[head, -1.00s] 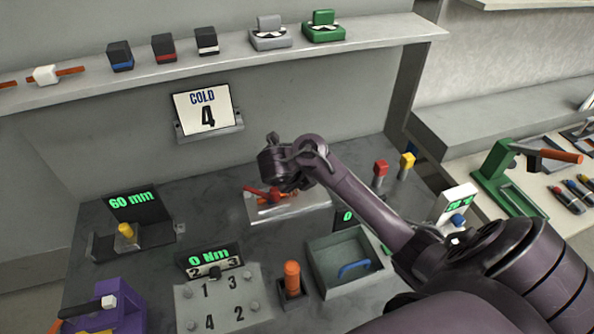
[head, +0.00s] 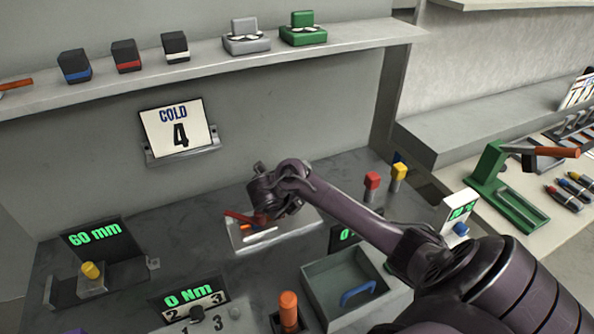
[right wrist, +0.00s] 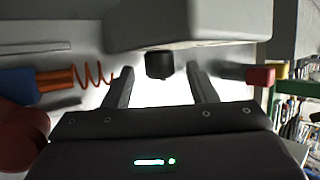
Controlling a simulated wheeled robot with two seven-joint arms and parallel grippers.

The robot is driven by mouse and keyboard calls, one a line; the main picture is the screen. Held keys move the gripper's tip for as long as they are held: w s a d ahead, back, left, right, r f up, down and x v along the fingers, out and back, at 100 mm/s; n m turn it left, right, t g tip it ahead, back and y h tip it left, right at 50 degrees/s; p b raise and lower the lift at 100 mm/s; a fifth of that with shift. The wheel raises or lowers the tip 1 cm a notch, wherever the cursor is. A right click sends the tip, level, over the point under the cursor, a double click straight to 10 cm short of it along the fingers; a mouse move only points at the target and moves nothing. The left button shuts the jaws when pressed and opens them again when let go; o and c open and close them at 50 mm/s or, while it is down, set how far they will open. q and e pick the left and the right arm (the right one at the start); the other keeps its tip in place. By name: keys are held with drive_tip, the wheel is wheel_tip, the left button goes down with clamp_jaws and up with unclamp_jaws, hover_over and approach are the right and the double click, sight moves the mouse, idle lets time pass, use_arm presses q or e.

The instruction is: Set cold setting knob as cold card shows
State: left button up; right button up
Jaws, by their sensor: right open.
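The cold card (head: 177,130) is on the back wall in the head view and reads "COLD 4". My right arm reaches in from the right, and its gripper (head: 262,205) is over a pale plate (head: 290,228) with red and orange parts on it. In the right wrist view the gripper (right wrist: 160,72) is open. A dark round knob (right wrist: 159,65) under a pale block (right wrist: 185,22) shows between its fingers, with gaps on both sides. I cannot tell its setting or whether it is the cold setting knob. My left gripper is not in view.
A "60 mm" display (head: 95,238), a "0 Nm" display (head: 188,290), an orange-handled stick (head: 288,308) and an open grey bin (head: 325,290) stand around the arm. A coiled orange spring (right wrist: 92,75) shows beside the left finger.

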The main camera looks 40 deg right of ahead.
drive_tip(key=shift+w+d+f, duration=0.2)
drive_tip(key=shift+d+f, duration=0.2)
drive_tip(key=shift+f, duration=0.05)
